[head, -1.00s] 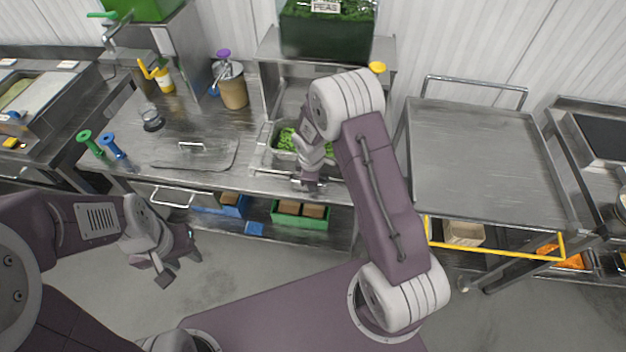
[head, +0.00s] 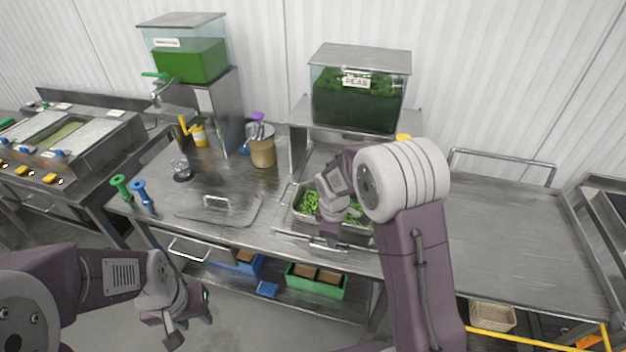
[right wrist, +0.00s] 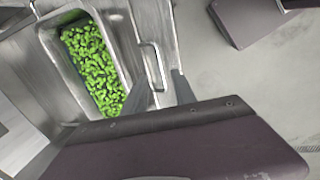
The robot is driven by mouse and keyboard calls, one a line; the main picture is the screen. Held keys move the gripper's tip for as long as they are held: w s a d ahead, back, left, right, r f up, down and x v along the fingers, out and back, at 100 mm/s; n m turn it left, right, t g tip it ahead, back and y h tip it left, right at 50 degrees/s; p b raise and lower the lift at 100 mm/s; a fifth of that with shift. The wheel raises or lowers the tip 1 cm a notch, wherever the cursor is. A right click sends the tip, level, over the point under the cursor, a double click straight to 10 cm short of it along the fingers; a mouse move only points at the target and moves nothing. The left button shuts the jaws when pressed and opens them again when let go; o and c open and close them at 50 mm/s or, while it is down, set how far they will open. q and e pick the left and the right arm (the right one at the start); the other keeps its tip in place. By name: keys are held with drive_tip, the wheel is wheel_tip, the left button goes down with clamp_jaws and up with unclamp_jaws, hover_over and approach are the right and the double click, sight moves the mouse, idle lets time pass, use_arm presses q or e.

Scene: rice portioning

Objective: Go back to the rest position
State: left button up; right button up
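My left gripper (head: 190,322) hangs at the lower left of the head view, in front of the counter and below its top. Its fingers look apart, with nothing between them. My right gripper (head: 327,240) is at the counter's front edge, by the metal pan of peas (head: 298,208); my right arm hides part of that pan. In the right wrist view its two dark fingers (right wrist: 163,92) are apart. A metal bar handle (right wrist: 153,65) shows just beyond them, beside the pan (right wrist: 128,60). I cannot tell whether the fingers touch it.
The steel counter (head: 180,222) carries a flat lid (head: 215,208), green (head: 120,187) and blue (head: 142,192) handled tools, and a tan container (head: 262,152). The peas dispenser (head: 358,95) stands behind. A steel cart (head: 505,225) is at right. Bins sit on the lower shelf.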

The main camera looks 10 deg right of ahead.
drive_tip(key=s+m+y+b, duration=0.1)
drive_tip(key=s+m+b, duration=0.1)
drive_tip(key=s+m, duration=1)
drive_tip(key=shift+s+a+g+b, duration=0.15)
drive_tip(key=shift+s+g+b, duration=0.25)
drive_tip(key=shift+s, duration=2.3)
